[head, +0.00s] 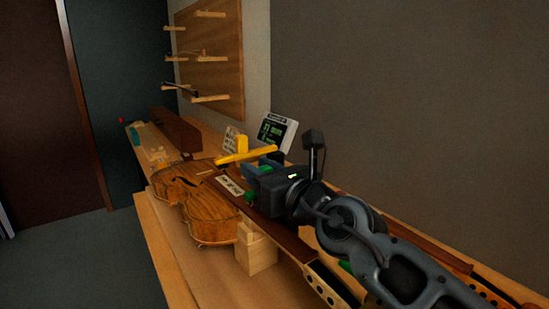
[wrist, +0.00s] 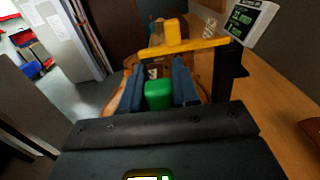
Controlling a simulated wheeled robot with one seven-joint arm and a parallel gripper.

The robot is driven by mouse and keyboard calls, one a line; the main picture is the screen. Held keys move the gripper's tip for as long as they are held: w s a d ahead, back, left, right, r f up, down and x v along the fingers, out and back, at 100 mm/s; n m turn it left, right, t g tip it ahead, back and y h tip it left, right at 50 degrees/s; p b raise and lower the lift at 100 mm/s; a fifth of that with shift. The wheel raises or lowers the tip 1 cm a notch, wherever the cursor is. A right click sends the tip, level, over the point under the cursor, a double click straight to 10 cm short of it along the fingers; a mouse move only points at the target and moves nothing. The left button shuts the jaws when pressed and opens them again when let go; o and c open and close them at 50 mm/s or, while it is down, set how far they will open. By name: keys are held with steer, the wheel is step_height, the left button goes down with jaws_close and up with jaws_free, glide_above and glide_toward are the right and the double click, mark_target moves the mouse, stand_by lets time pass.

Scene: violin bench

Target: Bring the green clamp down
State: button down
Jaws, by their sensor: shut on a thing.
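My gripper (head: 256,168) is above the violin's near right side. In the wrist view, its two blue fingers (wrist: 157,78) are shut on a green block (wrist: 158,95), which I take to be part of the green clamp. Green also shows by the fingers in the head view (head: 275,161); the fingers hide much of it. A yellow bar with a short upright block (head: 246,155) lies just beyond and above the fingertips, and it also crosses the wrist view (wrist: 180,44). I cannot tell whether it touches the clamp. The violin body (head: 205,212) lies on the bench.
A pale wooden block (head: 257,253) stands at the violin's near end. A small screen (head: 274,132) stands behind my gripper near the wall. A brown case (head: 174,131) is farther back. A label card (head: 230,186) sits beside the violin. The bench's front left strip (head: 165,250) is clear.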

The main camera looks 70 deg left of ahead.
steer(key=shift+f, duration=0.2)
stand_by(0.3)
steer(key=c, duration=0.9)
jaws_free()
steer(key=shift+r, duration=0.1)
steer(key=shift+p+v, duration=0.95)
steer(key=shift+v, duration=2.95)
